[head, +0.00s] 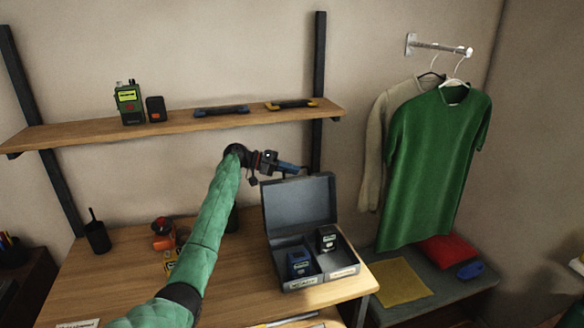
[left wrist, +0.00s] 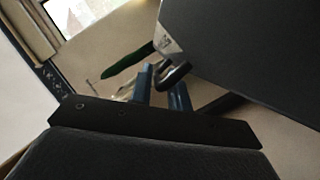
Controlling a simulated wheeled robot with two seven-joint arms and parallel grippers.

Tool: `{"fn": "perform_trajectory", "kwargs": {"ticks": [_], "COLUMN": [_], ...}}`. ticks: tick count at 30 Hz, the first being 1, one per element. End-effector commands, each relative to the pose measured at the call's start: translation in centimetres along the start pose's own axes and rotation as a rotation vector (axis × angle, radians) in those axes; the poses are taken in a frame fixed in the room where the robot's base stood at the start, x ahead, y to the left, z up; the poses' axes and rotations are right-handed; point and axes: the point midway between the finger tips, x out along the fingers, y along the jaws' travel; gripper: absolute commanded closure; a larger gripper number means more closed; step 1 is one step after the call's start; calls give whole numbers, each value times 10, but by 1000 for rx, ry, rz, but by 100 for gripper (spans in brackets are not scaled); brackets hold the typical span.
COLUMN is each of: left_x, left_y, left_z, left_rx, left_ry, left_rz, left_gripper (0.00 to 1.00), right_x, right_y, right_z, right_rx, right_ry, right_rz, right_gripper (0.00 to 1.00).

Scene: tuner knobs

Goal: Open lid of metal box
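The grey metal box (head: 317,279) stands on the right part of the wooden table. Its lid (head: 299,203) is raised and stands about upright at the back of the box, so the inside shows. My left gripper (head: 290,168) is at the lid's top edge, at the back. In the left wrist view, its two blue fingers (left wrist: 162,90) are a small gap apart. A black loop (left wrist: 173,72) at the metal corner of a dark panel, likely the lid (left wrist: 250,45), reaches between or in front of them. I cannot tell whether they grip it. My right gripper is out of view.
A blue device (head: 298,263) and a black device (head: 326,239) stand in the box's compartments. A wooden shelf (head: 200,124) with radios is on the wall behind. A green shirt (head: 437,165) hangs at right above a low bench (head: 430,300).

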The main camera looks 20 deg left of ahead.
Motion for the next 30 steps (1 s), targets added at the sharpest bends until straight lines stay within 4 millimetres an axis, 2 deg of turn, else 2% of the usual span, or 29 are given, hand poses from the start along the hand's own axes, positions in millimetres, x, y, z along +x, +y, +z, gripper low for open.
{"fn": "perform_trajectory", "kwargs": {"ticks": [11, 14, 15, 24, 30], "left_x": [4, 4, 4, 5, 8], "left_y": [0, 0, 0, 1, 14], "left_z": [0, 0, 0, 2, 11], "left_rx": [0, 0, 0, 11, 79], "left_ry": [0, 0, 0, -1, -2], "left_rz": [0, 0, 0, -5, -34], "left_gripper": [82, 98, 100, 100, 100], "right_x": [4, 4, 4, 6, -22], "right_y": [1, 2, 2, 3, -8], "right_z": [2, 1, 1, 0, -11], "right_rx": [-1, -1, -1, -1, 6], "right_ry": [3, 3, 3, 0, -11], "right_rz": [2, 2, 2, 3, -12], "right_gripper": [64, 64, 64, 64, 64]}}
